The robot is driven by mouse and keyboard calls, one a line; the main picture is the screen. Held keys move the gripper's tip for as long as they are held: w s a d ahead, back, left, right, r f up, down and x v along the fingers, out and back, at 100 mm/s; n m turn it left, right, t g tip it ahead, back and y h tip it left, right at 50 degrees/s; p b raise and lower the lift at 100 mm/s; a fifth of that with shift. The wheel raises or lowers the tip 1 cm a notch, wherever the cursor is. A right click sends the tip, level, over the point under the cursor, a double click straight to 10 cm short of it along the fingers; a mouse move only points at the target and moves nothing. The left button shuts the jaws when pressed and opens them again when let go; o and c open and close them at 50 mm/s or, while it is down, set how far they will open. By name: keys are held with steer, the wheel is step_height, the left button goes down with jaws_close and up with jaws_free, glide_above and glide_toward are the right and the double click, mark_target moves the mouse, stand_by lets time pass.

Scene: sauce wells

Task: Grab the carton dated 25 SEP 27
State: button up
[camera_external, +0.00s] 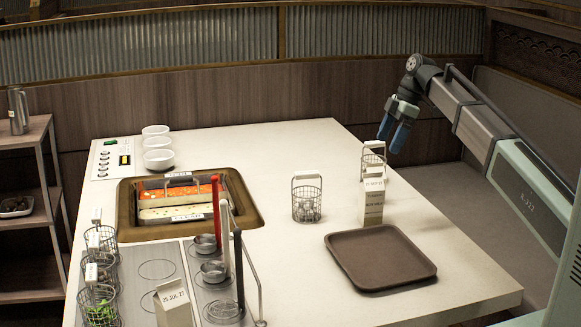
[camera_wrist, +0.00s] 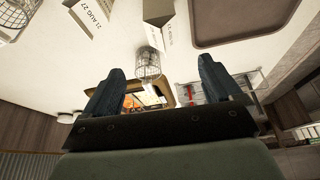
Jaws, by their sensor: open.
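My gripper (camera_external: 391,142) is open and empty, raised above the counter's right part; in the wrist view its two blue fingers (camera_wrist: 161,68) stand apart. A white carton (camera_external: 373,207) stands upright beyond the brown tray, below and left of my gripper; its small date looks like 25 SEP 27, but I cannot read it surely. The wrist view shows two cartons near the tray: the left carton (camera_wrist: 90,17) seems to read 21 AUG 27, the middle carton (camera_wrist: 160,14) has a blurred date. Another carton (camera_external: 174,306) at the front left seems to read 25 JUL 27.
The brown tray (camera_external: 380,258) is empty. The sauce well (camera_external: 246,208), ladles and more baskets are at the left.

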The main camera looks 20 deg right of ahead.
mark_target(370, 181)
steer(key=x, duration=0.8)
steer(key=shift+f, duration=0.1)
steer(key=shift+s+x, duration=0.15)
steer(key=shift+x, duration=1.15)
steer(key=shift+s+x, duration=0.1)
steer(key=shift+x, duration=1.2)
steer(key=shift+a, duration=0.1)
steer(key=shift+c, duration=0.4)
jaws_close()
